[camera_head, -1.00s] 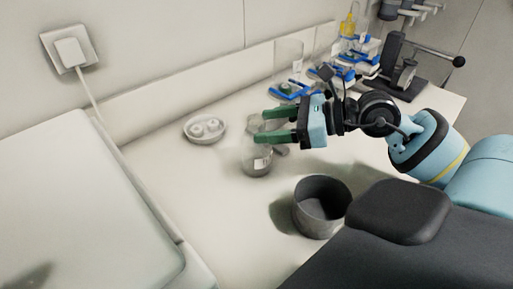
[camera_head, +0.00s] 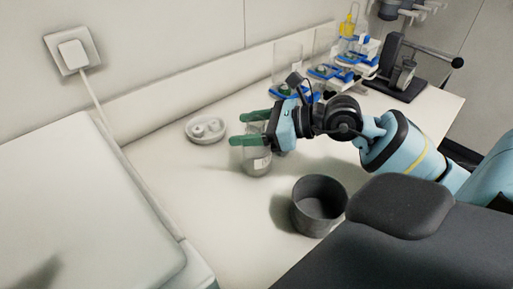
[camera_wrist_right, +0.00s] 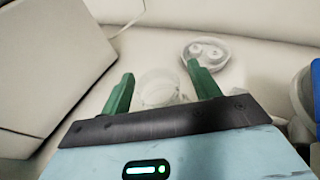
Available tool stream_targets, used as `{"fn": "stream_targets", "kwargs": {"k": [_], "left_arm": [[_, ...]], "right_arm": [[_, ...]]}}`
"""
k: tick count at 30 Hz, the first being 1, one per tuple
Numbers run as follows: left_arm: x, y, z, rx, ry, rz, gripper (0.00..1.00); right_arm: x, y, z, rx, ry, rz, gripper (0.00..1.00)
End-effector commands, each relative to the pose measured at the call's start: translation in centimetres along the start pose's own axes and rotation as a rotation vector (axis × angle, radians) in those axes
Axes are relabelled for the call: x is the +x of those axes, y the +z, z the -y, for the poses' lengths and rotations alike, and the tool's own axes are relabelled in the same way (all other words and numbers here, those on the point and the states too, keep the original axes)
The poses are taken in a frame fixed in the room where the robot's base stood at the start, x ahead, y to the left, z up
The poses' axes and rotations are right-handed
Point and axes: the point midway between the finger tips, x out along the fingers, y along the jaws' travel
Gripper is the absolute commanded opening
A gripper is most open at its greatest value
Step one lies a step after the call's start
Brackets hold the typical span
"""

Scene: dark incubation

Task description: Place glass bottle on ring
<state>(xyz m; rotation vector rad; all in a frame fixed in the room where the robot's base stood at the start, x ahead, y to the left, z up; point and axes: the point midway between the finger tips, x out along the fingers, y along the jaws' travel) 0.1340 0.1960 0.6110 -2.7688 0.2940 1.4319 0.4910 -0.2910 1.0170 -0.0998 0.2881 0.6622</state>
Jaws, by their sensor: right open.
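A clear glass bottle (camera_head: 257,163) with a pale label stands on the white bench, partly hidden by my right gripper. My right gripper (camera_head: 239,129) is open, with its green fingers pointing left at the bottle's upper part. In the right wrist view, the bottle (camera_wrist_right: 158,88) shows between the spread green fingers (camera_wrist_right: 162,82), and I see no grip on it. A round white dish (camera_head: 206,139) with small round pieces in it sits to the left, beyond the bottle. I cannot tell which thing is the ring. My left gripper is not in view.
A dark grey open pot (camera_head: 320,206) stands in front, right of the bottle. Blue-and-white racks (camera_head: 322,72) and a black stand (camera_head: 396,80) are at the back right. A large pale box (camera_head: 85,215) fills the left. The bench between box and pot is clear.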

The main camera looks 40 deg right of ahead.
Motion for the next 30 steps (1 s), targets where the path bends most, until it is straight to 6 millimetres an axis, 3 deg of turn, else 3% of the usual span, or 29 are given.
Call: {"fn": "stream_targets", "kwargs": {"k": [5,19,30], "left_arm": [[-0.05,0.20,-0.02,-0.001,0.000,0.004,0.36],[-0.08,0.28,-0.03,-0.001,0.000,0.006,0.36],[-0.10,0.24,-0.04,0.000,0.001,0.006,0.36]], "right_arm": [[0.00,-0.04,0.00,0.000,0.000,-0.001,0.62],[-0.02,-0.04,0.00,0.000,0.000,-0.001,0.00],[-0.20,0.62,0.03,-0.003,-0.001,0.002,0.00]]}}
